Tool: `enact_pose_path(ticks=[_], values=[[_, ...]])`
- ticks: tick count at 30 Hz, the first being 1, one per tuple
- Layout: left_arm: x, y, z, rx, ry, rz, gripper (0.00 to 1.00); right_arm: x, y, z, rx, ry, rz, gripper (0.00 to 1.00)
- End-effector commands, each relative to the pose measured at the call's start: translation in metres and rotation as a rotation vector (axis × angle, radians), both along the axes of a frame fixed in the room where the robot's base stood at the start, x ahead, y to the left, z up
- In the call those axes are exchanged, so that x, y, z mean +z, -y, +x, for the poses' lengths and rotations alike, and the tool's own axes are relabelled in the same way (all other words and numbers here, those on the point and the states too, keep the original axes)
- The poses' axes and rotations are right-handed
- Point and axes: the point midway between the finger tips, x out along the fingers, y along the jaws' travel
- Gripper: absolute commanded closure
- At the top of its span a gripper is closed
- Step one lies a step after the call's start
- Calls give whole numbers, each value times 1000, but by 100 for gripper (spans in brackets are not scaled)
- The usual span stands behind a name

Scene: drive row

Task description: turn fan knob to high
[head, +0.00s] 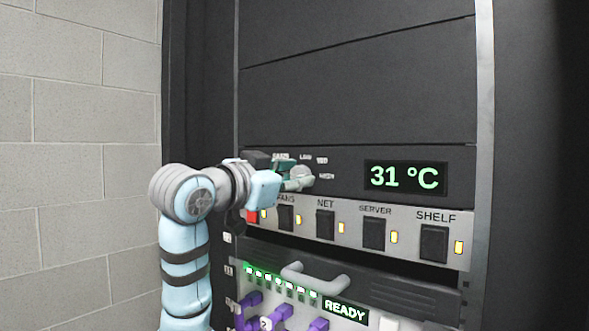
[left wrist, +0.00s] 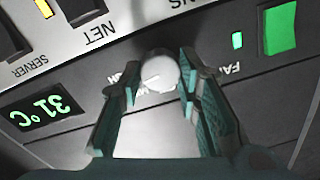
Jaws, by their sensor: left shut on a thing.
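The fan knob (head: 301,174) is a pale round knob on the dark panel, left of the temperature display. Small labels sit around it, including LOW and what looks like HIGH at its right. My left gripper (head: 296,184) reaches it from the left, shut on the knob. In the left wrist view the knob (left wrist: 160,70) sits between the two finger pads (left wrist: 159,84). A thin mark on its face points to the lower left there, toward partly hidden lettering; I cannot tell exactly which label it meets. My right gripper is not in view.
The display (head: 404,178) reads 31 °C. Below runs a light strip of rocker switches, including NET (head: 325,223) and SHELF (head: 434,243). Lower down, a unit with a grey handle (head: 313,278), purple plugs (head: 318,325) and a READY sign. A block wall (head: 70,130) stands at left.

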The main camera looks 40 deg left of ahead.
Motion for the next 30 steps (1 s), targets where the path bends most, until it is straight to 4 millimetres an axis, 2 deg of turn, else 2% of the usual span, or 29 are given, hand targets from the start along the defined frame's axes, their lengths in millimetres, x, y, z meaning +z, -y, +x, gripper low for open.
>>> enact_pose_path(ticks=[1,9,24,25,28,30], values=[[5,-1,-1,3,7,25,97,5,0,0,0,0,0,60],[4,0,-1,2,8,123,97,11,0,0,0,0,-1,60],[4,-1,-1,3,9,143,97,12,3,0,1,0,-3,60],[4,-1,-1,3,9,143,65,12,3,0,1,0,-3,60],[3,-1,-1,3,6,141,49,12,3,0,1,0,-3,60],[2,-1,-1,3,5,141,49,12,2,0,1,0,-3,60]])
